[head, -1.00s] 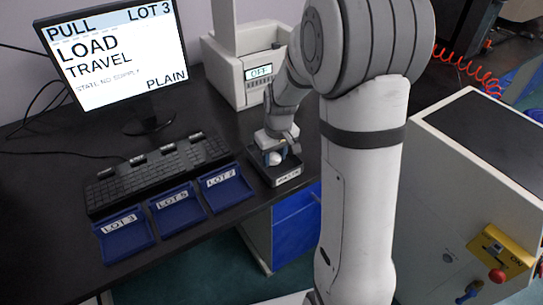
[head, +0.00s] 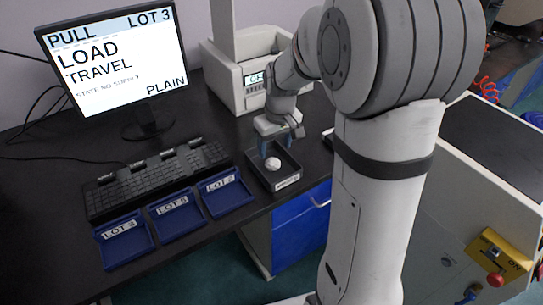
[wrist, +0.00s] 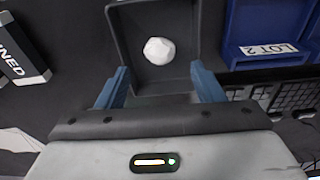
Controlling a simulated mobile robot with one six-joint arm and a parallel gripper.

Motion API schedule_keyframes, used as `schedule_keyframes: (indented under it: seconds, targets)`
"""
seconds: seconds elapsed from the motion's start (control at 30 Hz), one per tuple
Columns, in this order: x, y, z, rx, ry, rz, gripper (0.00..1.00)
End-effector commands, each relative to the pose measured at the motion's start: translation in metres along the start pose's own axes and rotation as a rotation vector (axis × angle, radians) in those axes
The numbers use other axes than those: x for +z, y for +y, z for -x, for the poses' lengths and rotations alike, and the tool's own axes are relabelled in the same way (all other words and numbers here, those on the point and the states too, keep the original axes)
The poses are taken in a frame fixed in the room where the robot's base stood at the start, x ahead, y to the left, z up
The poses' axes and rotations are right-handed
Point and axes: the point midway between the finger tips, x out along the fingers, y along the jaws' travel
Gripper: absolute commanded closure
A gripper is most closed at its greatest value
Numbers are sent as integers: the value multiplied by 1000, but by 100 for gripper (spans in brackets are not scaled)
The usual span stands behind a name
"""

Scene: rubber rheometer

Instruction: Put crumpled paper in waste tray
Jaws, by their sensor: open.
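The crumpled paper (head: 272,163) is a small white ball lying in the dark waste tray (head: 288,184) on the desk. In the wrist view the paper (wrist: 159,50) rests on the tray floor, and the tray's wall (wrist: 121,50) shows around it. My gripper (head: 277,148) is above the tray. Its two blue fingers stand apart in the wrist view (wrist: 160,88), with nothing between them, and the paper lies beyond their tips, apart from them.
Blue trays marked LOT 3 (head: 124,250), another lot and LOT 2 (head: 236,201) stand left of the waste tray. A keyboard (head: 150,178) and a monitor (head: 115,60) are behind them. A white instrument (head: 228,82) stands at the back.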

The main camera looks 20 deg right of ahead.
Motion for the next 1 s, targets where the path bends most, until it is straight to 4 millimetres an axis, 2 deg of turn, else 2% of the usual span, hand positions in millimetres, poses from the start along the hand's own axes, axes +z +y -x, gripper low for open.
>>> schedule_keyframes:
  seconds: [0.03,0.13,0.33,0.43,0.57,0.8,0.9,1.0]
  targets:
    - [-1,0,12,1,4,0,39]
    - [-1,0,30,1,3,0,39]
    - [1,0,49,1,2,-1,39]
    - [12,-5,58,4,6,-17,39]
    - [48,-18,73,16,23,-71,39]
    - [135,-46,86,38,60,-204,39]
    - [160,-53,85,42,70,-244,39]
    - [172,-64,82,45,76,-268,39]
